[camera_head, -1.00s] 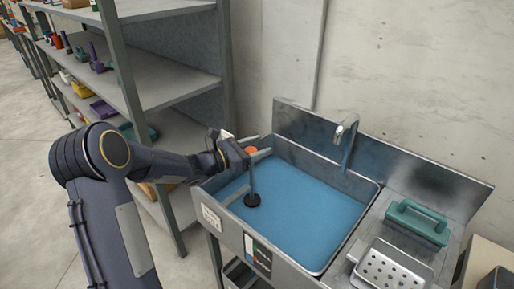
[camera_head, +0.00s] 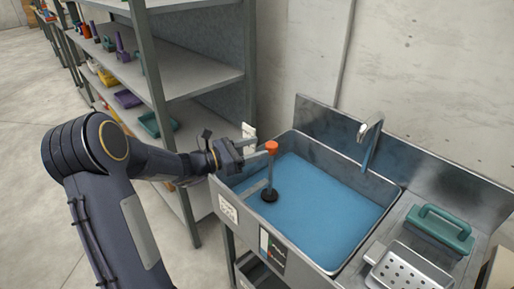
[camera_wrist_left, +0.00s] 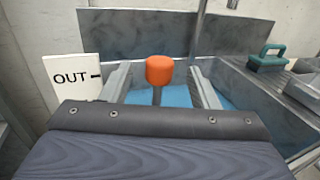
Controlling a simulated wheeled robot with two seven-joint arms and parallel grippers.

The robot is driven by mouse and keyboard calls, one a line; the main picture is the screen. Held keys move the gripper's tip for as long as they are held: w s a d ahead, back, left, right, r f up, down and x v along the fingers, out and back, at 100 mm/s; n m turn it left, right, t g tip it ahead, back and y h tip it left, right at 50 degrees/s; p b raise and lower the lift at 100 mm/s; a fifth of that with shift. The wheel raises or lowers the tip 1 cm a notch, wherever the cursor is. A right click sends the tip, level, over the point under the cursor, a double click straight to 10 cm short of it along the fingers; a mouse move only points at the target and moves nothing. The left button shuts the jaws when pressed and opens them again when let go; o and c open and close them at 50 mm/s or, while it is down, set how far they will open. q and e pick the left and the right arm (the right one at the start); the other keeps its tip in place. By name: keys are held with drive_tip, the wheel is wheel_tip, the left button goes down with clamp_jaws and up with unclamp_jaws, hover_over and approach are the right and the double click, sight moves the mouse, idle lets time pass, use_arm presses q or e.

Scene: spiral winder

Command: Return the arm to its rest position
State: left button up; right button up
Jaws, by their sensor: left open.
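My left gripper (camera_head: 258,168) is at the left rim of the sink (camera_head: 330,215). Its two fingers are spread and hold nothing. An upright plug handle with an orange knob (camera_head: 271,147), a grey stem and a dark round base stands in the blue-filled sink, close to the fingertips. In the left wrist view the orange knob (camera_wrist_left: 159,70) shows between the two open fingers (camera_wrist_left: 160,88); I cannot tell whether it is just beyond the tips. My left arm is bent and reaches in from the left. My right gripper is out of view.
A shelf rack (camera_head: 185,78) with coloured items stands left behind my arm. A tap (camera_head: 370,128) is at the sink's back. A green-handled block (camera_head: 440,230) and a perforated tray (camera_head: 412,268) are right. An "OUT" sign (camera_wrist_left: 73,79) is by the gripper.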

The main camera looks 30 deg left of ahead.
use_arm(q)
drive_tip(key=s+d+r+m+g+p, duration=0.1)
drive_tip(key=s+d+r+m+g, duration=0.25)
drive_tip(key=s+d+m, duration=0.45)
drive_tip(key=s+d+r+m+g+p, duration=0.2)
drive_tip(key=s+d+m+g, duration=0.4)
drive_tip(key=s, duration=0.4)
drive_tip(key=s+a+f+m+y+p, duration=0.1)
drive_tip(key=s+a+f+m+y, duration=0.2)
drive_tip(key=s+m+y, duration=0.4)
drive_tip(key=s+m, duration=0.5)
drive_tip(key=m, duration=0.1)
drive_tip(key=shift+s+f+t+p, duration=0.25)
drive_tip(key=shift+f+t+p, duration=0.05)
drive_tip(key=shift+t+p, duration=0.05)
idle(4.1)
